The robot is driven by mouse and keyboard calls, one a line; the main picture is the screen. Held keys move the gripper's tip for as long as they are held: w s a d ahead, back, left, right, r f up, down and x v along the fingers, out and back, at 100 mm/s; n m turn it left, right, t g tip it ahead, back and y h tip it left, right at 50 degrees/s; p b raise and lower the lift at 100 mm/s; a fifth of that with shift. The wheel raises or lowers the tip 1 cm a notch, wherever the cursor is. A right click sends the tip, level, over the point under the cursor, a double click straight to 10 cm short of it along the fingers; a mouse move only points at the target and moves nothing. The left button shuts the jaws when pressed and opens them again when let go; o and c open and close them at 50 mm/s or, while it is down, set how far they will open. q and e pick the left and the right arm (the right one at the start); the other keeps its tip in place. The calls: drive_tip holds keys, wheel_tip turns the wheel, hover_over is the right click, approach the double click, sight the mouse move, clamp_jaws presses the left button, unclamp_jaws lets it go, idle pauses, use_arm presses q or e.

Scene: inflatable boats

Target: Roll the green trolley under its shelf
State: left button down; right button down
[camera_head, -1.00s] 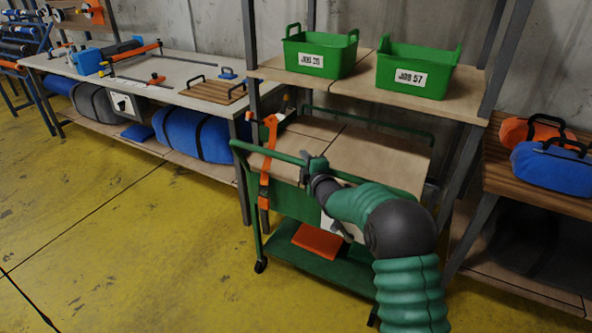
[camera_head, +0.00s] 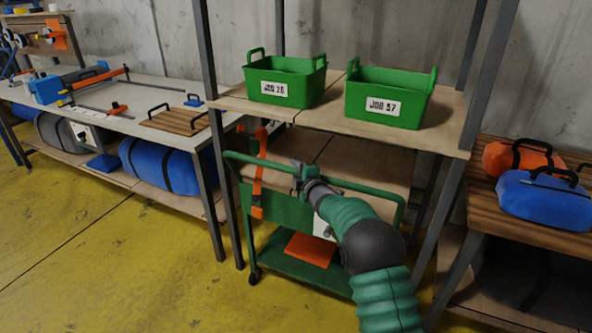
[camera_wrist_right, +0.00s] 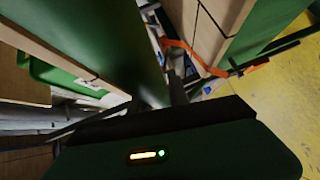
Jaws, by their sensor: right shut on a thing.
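In the right wrist view the green bar (camera_wrist_right: 120,40) passes close between the fingers. An orange strap (camera_head: 258,175) hangs at the trolley's left end, and an orange item (camera_head: 310,249) lies on its lower tray. My left gripper is not in view.
Two green bins, JOB 26 (camera_head: 284,78) and JOB 57 (camera_head: 389,95), stand on the shelf. A workbench (camera_head: 150,125) is on the left. A wooden bench (camera_head: 540,214) with orange and blue bags is on the right. Yellow floor (camera_head: 130,250) is clear in front.

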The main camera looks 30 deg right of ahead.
drive_tip(key=shift+d+f, duration=0.15)
drive_tip(key=shift+d, duration=0.15)
drive_tip(key=c, duration=1.4)
unclamp_jaws()
drive_tip(key=shift+d, duration=0.1)
drive_tip(key=shift+c, duration=0.2)
drive_tip(key=shift+o, duration=0.9)
drive_tip(key=s+a+r+p, duration=0.1)
drive_tip(key=s+a+r, duration=0.1)
drive_tip(key=s, duration=1.4)
drive_tip(key=shift+s+r+p, duration=0.15)
drive_tip(key=shift+s+p, duration=0.1)
drive_tip(key=shift+p, duration=0.05)
